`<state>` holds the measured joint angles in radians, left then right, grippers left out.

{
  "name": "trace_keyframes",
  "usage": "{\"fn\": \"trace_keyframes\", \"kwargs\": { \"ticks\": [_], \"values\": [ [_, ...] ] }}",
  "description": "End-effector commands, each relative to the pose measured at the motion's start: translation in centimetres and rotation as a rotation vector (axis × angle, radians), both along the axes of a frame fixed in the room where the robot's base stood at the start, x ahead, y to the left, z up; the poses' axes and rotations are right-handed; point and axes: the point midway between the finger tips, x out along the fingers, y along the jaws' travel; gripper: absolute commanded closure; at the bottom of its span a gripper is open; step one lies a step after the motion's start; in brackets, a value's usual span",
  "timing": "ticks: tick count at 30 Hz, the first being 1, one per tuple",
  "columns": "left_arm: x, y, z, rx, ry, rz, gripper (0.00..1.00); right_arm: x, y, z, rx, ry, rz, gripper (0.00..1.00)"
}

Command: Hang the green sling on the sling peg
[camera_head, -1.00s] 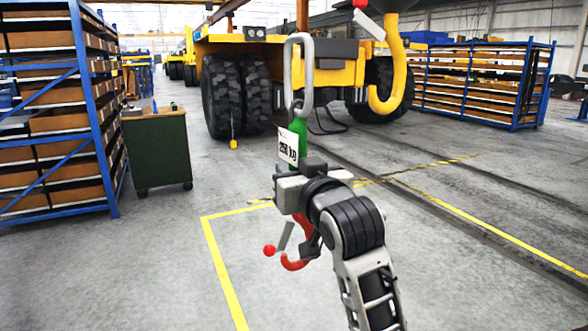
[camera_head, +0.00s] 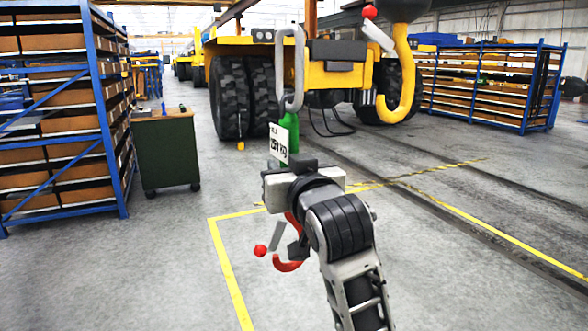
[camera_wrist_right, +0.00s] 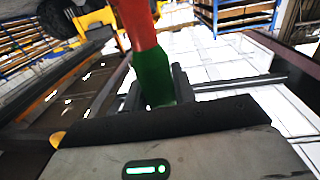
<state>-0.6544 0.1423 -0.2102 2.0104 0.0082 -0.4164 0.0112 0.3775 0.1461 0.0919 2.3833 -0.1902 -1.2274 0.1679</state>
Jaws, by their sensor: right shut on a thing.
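The green sling (camera_head: 290,128) hangs upright with a long grey link (camera_head: 290,65) at its top and a white weight tag (camera_head: 278,144) at its side. My right gripper (camera_head: 297,160) is shut on it; the wrist view shows its green and red parts (camera_wrist_right: 153,75) at the fingers. A red hook (camera_head: 287,265) and a red ball show below the gripper, partly hidden by my wrist. I cannot make out the sling peg. My left gripper is not in view.
A large yellow hook (camera_head: 402,85) hangs at the upper right, near the link in the picture. A green cabinet (camera_head: 166,153) stands by the blue shelving (camera_head: 103,100) at left. More racks (camera_head: 490,85) stand at right. The floor in front is clear.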

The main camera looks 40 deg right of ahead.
Motion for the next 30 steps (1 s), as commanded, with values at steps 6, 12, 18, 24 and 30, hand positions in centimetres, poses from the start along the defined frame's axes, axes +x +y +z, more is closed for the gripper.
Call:
{"fn": "trace_keyframes", "kwargs": {
  "ticks": [6,12,18,24,30],
  "values": [
    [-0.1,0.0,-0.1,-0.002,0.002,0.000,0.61,0.1,1.1,0.4,-0.003,-0.011,0.001,1.00],
    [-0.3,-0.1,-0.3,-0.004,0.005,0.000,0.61,0.3,2.2,0.5,-0.002,-0.011,0.002,1.00],
    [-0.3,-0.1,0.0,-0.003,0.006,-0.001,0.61,0.5,3.2,0.5,0.000,-0.009,0.001,1.00],
    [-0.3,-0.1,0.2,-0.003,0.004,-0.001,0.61,0.6,4.2,0.5,-0.001,-0.009,0.002,1.00],
    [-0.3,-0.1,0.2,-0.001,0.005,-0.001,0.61,0.8,5.2,0.5,-0.001,-0.008,0.002,1.00]
  ]
}}
